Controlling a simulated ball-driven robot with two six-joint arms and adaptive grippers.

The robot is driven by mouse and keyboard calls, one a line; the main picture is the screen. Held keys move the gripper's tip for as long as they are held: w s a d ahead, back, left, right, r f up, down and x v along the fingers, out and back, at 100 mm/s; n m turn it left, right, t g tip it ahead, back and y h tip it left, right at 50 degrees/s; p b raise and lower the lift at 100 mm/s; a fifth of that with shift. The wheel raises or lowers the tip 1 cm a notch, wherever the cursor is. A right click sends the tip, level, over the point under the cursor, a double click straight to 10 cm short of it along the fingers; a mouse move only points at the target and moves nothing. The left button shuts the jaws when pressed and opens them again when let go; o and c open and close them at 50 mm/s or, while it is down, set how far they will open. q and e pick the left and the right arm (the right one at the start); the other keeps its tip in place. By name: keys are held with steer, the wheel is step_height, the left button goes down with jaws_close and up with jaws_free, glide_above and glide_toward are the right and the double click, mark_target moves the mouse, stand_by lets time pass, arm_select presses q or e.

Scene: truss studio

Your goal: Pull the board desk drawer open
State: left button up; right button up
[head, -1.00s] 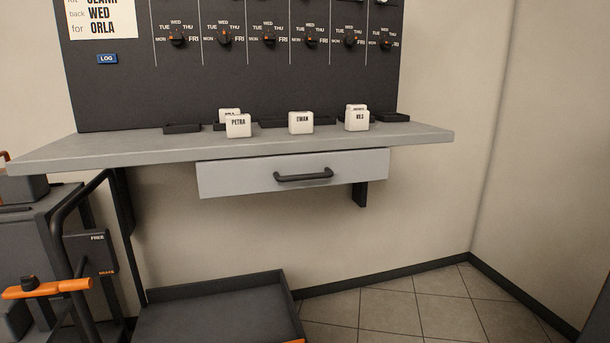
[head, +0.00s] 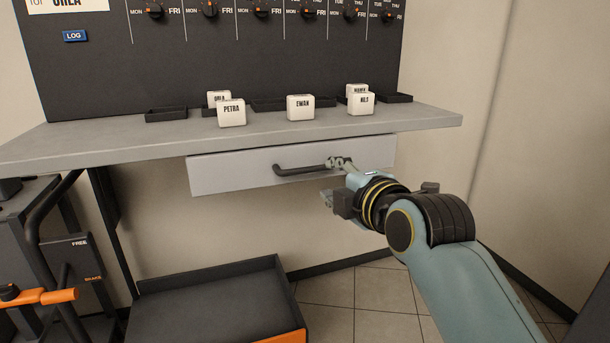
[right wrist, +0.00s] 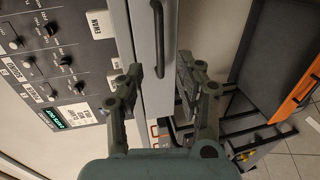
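The board desk drawer (head: 235,173) is a light grey front under the desk top (head: 110,137), and it looks shut. Its dark bar handle (head: 292,170) runs across the middle of the front. My right gripper (head: 333,180) is at the right end of the handle, covering that end. In the right wrist view my right gripper (right wrist: 160,65) has its fingers apart, one on each side of the handle (right wrist: 157,35) as seen there. Whether a finger touches the handle cannot be told. My left gripper is not in view.
White name blocks such as PETRA (head: 231,113) and EWAN (head: 300,107) stand on the desk before the dark board (head: 230,65). A dark cart (head: 60,220) with an orange handle stands at the left. A dark open tray (head: 210,300) is low beneath the desk.

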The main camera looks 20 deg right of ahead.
mark_target(316, 169)
steer(key=b+x, duration=0.2)
steer(key=x, duration=0.8)
steer(key=shift+w+d, duration=0.1)
steer(key=shift+w, duration=0.25)
jaws_close()
